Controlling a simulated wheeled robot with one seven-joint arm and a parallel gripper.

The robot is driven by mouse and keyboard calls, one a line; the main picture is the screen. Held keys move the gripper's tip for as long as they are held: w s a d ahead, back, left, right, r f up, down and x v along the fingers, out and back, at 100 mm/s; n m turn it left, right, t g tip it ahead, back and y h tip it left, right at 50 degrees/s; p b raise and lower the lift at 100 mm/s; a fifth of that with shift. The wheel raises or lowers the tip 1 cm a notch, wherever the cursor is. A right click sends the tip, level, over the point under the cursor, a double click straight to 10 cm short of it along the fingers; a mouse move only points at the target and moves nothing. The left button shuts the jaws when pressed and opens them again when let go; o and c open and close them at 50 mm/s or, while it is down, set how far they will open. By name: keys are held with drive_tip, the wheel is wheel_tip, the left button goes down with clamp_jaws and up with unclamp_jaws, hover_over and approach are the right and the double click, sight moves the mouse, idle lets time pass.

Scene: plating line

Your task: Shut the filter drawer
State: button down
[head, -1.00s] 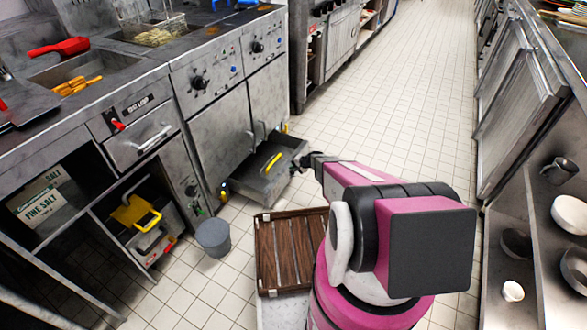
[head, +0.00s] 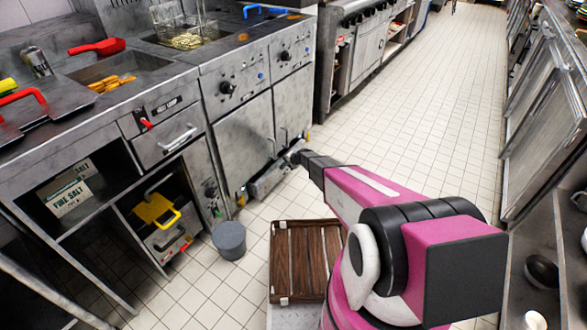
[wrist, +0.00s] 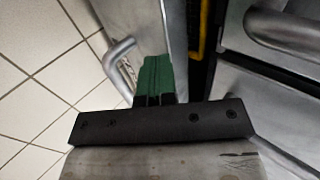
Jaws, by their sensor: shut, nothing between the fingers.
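The filter drawer (head: 268,182) is low under the fryer cabinet in the head view, with only a short part of it standing out. In the wrist view its metal front (wrist: 174,30) and bar handle (wrist: 118,58) show. A narrow dark gap with a yellow strip (wrist: 198,30) lies between that front and the cabinet. My gripper (head: 294,155) is at the drawer front. Its green fingers (wrist: 154,78) are shut and empty, close against the front beside the handle; the exact contact is hard to tell.
A grey bucket (head: 229,240) stands on the floor left of the drawer. A wooden slatted crate (head: 283,297) is in front of my base. Cabinet doors (head: 245,142) with handles are above the drawer. The tiled aisle (head: 430,110) is clear to the right.

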drive_tip(key=shift+w+a, duration=0.75)
drive_tip(key=shift+a, duration=0.25)
